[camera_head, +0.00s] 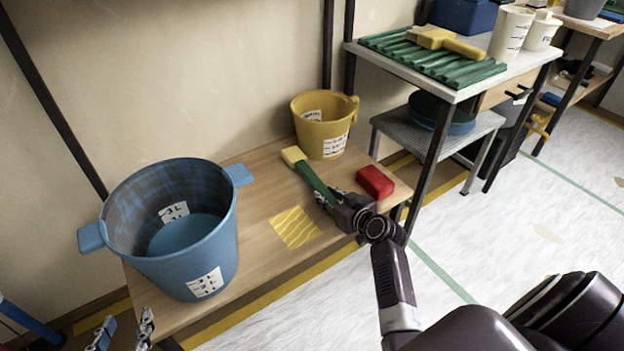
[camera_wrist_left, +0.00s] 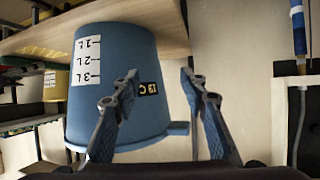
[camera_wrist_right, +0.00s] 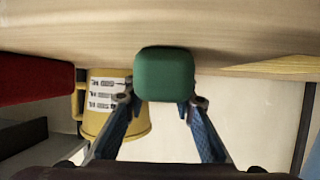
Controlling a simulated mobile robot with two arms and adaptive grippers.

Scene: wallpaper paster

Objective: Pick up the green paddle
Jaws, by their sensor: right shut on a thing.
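The green paddle (camera_head: 316,182) has a green handle and a pale yellow head, and it sits over the wooden bench. Its head points to the back left, towards the yellow bucket. My right gripper (camera_head: 330,204) is shut on the near end of the green handle. In the right wrist view the handle's squared end (camera_wrist_right: 165,74) shows between the fingers (camera_wrist_right: 160,112). I cannot tell whether the paddle touches the bench. My left gripper (camera_head: 124,331) is open and empty at the bottom left, near the large blue bucket; its fingers (camera_wrist_left: 160,85) are apart in the left wrist view.
The blue bucket (camera_head: 203,245) stands at the bench's left, the yellow bucket (camera_head: 322,128) at the back. A red block (camera_head: 375,182) lies right of my right gripper. A yellow wavy patch (camera_head: 295,227) marks the bench (camera_head: 258,200). A shelf table (camera_head: 462,92) holds green strips and a brush.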

